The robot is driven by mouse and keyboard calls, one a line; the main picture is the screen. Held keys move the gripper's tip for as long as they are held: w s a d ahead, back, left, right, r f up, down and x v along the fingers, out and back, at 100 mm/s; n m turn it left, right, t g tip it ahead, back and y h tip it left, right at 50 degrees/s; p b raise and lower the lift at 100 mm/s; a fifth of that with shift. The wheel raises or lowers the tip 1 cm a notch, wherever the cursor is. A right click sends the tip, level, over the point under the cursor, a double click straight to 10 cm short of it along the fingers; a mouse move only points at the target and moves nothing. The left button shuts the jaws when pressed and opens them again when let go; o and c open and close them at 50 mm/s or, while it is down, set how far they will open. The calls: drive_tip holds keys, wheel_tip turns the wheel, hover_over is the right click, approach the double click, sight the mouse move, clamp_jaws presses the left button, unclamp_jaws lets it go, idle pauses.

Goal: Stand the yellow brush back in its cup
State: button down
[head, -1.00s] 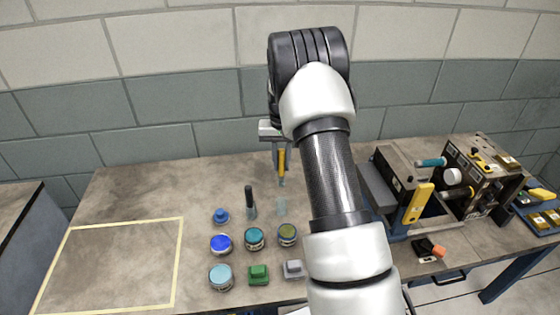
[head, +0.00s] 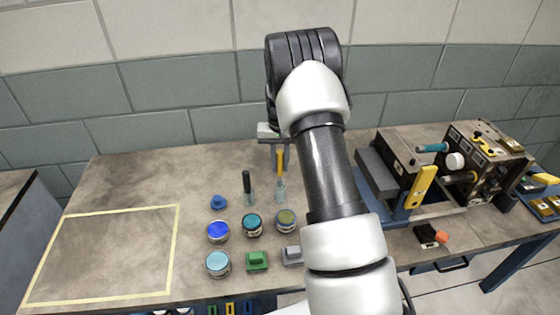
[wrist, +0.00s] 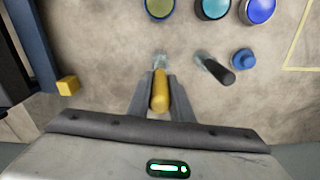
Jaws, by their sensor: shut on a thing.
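The yellow brush (head: 281,162) is upright in my gripper (head: 280,150). The wrist view shows its yellow handle (wrist: 160,95) between the two fingers of my gripper (wrist: 160,84), which is shut on it. A clear cup (head: 281,192) stands on the table directly below, and the brush's lower end appears to be inside it. The cup also shows in the wrist view (wrist: 159,60), just beyond the fingertips. The brush's tip is hard to make out through the cup, so I cannot tell whether it touches the bottom.
A dark-handled brush (head: 247,183) stands in a similar cup to the left. A machine (head: 405,170) stands right. The taped area (head: 105,255) at left is empty.

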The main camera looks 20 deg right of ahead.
sight(280, 175)
drive_tip(key=shift+f+b, duration=1.2)
drive_tip(key=shift+f, duration=1)
drive_tip(key=c, duration=1.5)
unclamp_jaws()
drive_tip(key=shift+r, duration=0.1)
wheel_tip(280, 175, up, 17)
drive_tip(key=shift+s+r+p, duration=0.15)
drive_tip(key=shift+p, duration=0.5)
